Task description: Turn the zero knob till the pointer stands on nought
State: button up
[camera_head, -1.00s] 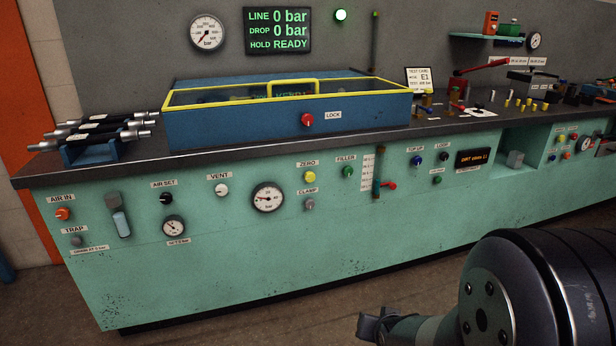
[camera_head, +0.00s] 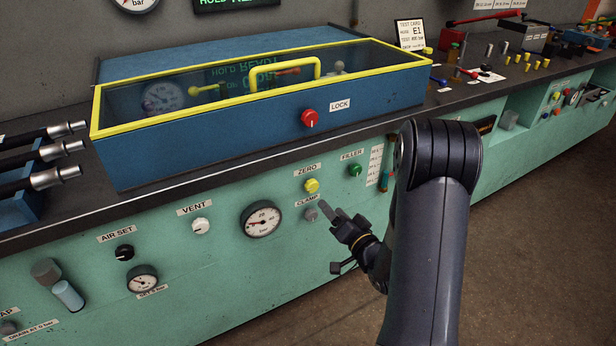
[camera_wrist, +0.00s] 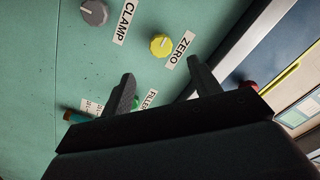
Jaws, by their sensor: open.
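The yellow zero knob (camera_head: 312,186) sits on the green panel under its ZERO label, and it also shows in the wrist view (camera_wrist: 161,45). The round gauge (camera_head: 261,220) is to its left; its pointer is too small to read exactly. My gripper (camera_head: 334,209) is in front of the panel, below and right of the zero knob, near the grey clamp knob (camera_head: 311,214). In the wrist view my gripper (camera_wrist: 165,85) has its two fingers wide apart with nothing between them. The zero knob lies beyond the fingertips, apart from them.
The green filler knob (camera_head: 355,170) is right of the zero knob. The white vent knob (camera_head: 201,226) is further left. The blue box (camera_head: 215,150) with a yellow-framed lid and red lock knob (camera_head: 309,118) stands on the bench above. The floor before the panel is clear.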

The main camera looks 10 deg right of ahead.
aim_at(313, 189)
jog(key=x, duration=1)
jog(key=shift+w+a, duration=0.1)
jog(key=shift+w, duration=0.1)
jog(key=shift+c, duration=0.5)
jog(key=shift+b, duration=0.3)
jog(key=c, duration=0.9)
